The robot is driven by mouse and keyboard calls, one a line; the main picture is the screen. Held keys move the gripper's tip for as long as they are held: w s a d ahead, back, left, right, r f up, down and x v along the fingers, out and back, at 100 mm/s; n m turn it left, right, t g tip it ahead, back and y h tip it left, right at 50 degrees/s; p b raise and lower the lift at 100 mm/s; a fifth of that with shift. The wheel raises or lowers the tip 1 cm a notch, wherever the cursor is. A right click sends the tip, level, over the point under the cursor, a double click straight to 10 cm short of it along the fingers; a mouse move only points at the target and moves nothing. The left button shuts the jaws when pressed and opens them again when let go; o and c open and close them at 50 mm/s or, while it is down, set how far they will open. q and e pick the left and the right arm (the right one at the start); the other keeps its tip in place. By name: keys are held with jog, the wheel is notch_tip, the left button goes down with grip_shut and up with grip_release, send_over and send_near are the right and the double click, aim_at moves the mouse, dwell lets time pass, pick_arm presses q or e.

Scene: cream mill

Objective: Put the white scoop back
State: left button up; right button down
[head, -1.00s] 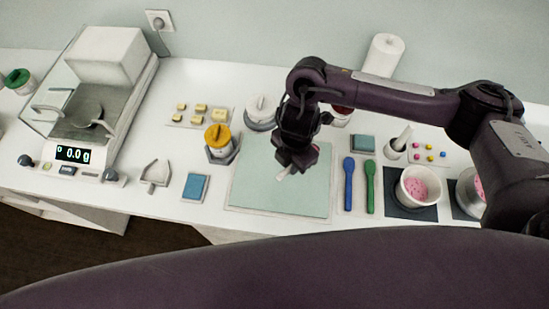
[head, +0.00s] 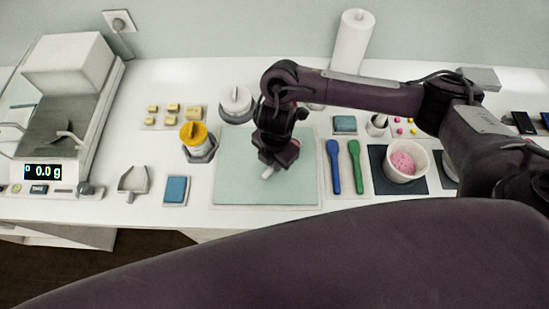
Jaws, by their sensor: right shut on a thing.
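My right gripper (head: 273,160) is over the pale green mat (head: 235,190), jaws pointing down. It is shut on a small white thing, which fits the white scoop (head: 267,173). Only a short pale end of it shows below the jaws; the rest is hidden by the gripper. I cannot tell whether it touches the mat. A pale grey, scoop-shaped dish (head: 133,180) lies on the table further left, apart from the gripper. My left gripper is not in view.
A scale (head: 48,172) stands at the left. A paper roll (head: 352,40) stands behind.

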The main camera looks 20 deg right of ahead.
dwell(0.4)
jog(key=c, duration=1.3)
grip_release()
notch_tip(320, 180, up, 7)
jog(key=shift+w+p, duration=0.1)
jog(key=shift+p, duration=0.6)
jog(key=shift+d+r, duration=0.1)
jog(key=shift+r, duration=0.25)
